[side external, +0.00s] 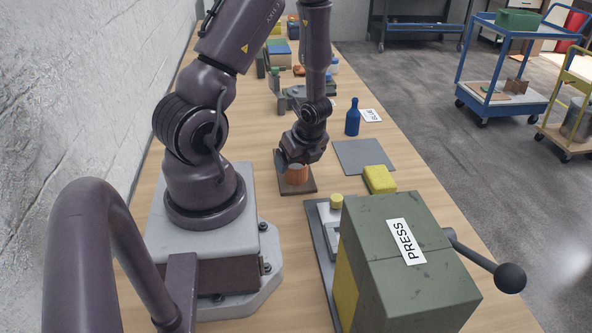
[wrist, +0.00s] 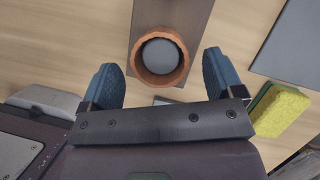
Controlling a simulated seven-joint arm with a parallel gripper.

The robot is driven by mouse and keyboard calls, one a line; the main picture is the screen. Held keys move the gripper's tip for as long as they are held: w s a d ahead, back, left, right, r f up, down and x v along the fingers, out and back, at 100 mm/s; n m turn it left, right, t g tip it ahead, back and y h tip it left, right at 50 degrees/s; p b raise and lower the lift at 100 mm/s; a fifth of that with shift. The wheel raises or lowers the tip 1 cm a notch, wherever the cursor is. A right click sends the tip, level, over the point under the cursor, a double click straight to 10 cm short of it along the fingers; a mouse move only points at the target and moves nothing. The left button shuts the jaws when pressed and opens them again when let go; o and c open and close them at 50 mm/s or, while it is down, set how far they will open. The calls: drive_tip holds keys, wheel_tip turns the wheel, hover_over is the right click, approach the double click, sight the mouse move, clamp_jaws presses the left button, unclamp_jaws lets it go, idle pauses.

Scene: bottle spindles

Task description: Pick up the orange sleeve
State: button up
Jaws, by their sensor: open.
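The orange sleeve (side external: 296,174) stands upright on a brown board (side external: 300,189) in the side view. In the wrist view the sleeve (wrist: 184,48) shows from above as an orange ring with a grey round thing inside it. My gripper (side external: 294,163) is just above and around the sleeve's top in the side view. In the wrist view my gripper (wrist: 161,78) is open, with one blue finger on each side of the sleeve's near edge. Gaps show between the fingers and the sleeve. The sleeve's far side is hidden in the side view.
A green press (side external: 400,285) stands at the front right. A yellow sponge (side external: 380,179) lies beside a grey mat (side external: 363,155), and it also shows in the wrist view (wrist: 279,110). A blue bottle (side external: 352,120) stands behind the mat. Several items crowd the table's far end.

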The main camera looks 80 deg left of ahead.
sight(295, 166)
drive_tip(key=shift+x, duration=2)
drive_tip(key=shift+s, duration=0.1)
drive_tip(key=c, duration=1)
drive_tip(key=shift+a+r, duration=0.1)
